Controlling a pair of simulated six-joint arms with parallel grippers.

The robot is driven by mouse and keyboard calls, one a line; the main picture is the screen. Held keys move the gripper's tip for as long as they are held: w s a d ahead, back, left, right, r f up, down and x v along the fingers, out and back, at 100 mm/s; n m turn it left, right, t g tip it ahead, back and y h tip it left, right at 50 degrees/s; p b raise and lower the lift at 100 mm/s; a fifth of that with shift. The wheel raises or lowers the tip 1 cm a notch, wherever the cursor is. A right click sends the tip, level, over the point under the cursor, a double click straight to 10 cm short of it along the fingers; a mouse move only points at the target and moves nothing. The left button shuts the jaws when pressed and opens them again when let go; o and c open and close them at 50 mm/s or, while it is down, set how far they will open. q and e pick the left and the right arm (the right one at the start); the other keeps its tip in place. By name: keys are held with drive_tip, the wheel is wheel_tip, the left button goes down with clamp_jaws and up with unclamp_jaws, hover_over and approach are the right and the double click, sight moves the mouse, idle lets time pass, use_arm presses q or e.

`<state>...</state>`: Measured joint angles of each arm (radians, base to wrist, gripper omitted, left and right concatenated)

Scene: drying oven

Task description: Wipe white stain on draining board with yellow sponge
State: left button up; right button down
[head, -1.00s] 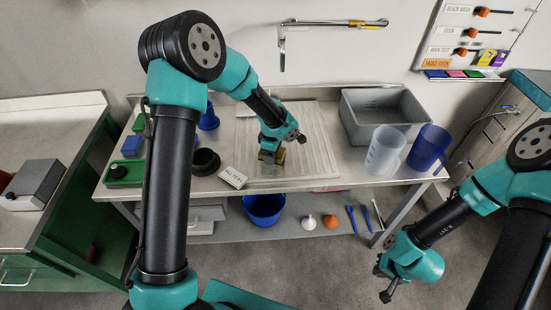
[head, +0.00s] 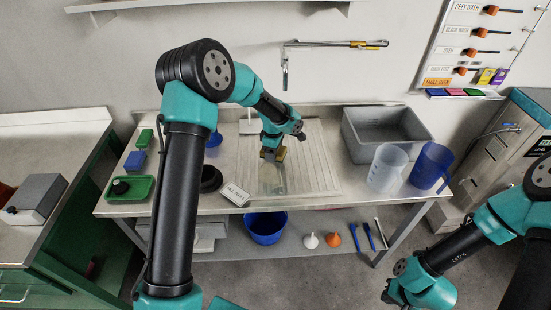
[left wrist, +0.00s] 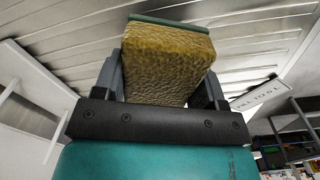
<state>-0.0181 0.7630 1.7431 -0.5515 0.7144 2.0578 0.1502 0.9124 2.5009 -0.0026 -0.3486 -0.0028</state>
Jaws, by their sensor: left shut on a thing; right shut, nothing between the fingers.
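My left gripper (head: 272,151) is shut on the yellow sponge (head: 281,154), over the middle of the ribbed draining board (head: 318,165). In the left wrist view, the sponge (left wrist: 165,60) sits between both fingers, with a green layer along its far edge. I cannot tell whether it touches the board. A duller patch shows on the board just in front of the sponge; I cannot make out a clear white stain. My right gripper (head: 393,296) is shut and empty, low at the right, away from the bench.
A grey basin (head: 388,135) stands right of the board, with a clear beaker (head: 387,167) and a blue beaker (head: 431,166) in front. A white label block (head: 235,194) and a black round item (head: 210,179) stand left. A wall-mounted tap (head: 335,44) hangs behind.

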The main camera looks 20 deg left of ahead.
use_arm(q)
drive_tip(key=shift+r, duration=2.85)
